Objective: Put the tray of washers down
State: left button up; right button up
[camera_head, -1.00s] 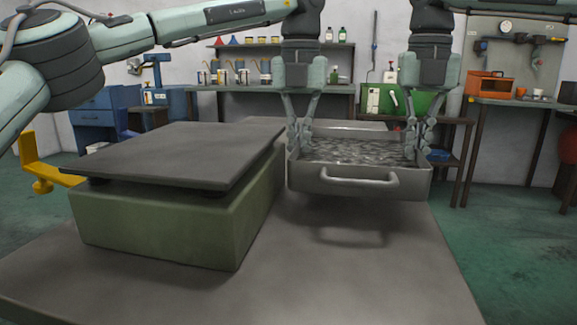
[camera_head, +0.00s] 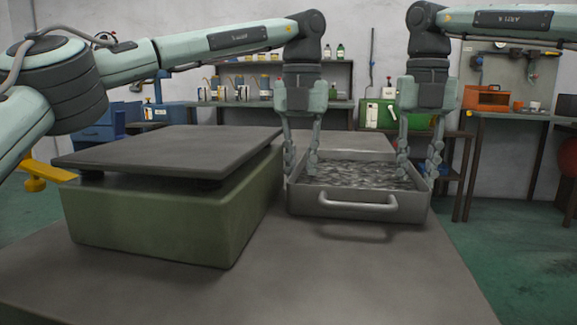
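The grey metal tray of washers (camera_head: 305,207), with a bar handle on its front, sits level on the grey table top to the right of the scale-like box. It appears to rest on the table, with a shadow just in front of it. Many small washers (camera_head: 355,176) fill it. My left gripper (camera_head: 300,176) straddles the tray's left wall, one finger inside and one outside, spread apart. My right gripper (camera_head: 418,174) straddles the right wall the same way, its fingers also spread. The exact gap between fingers and walls is hard to see.
A green box with a dark flat plate on top (camera_head: 165,215) stands on the table (camera_head: 330,280) close to the tray's left. The table in front of the tray is bare. Behind are a workbench with shelves (camera_head: 340,110) and a side bench with an orange box (camera_head: 486,97).

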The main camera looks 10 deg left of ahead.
pick_arm(q)
jog(key=shift+w+a+r, duration=0.1)
jog(key=shift+a, duration=0.3)
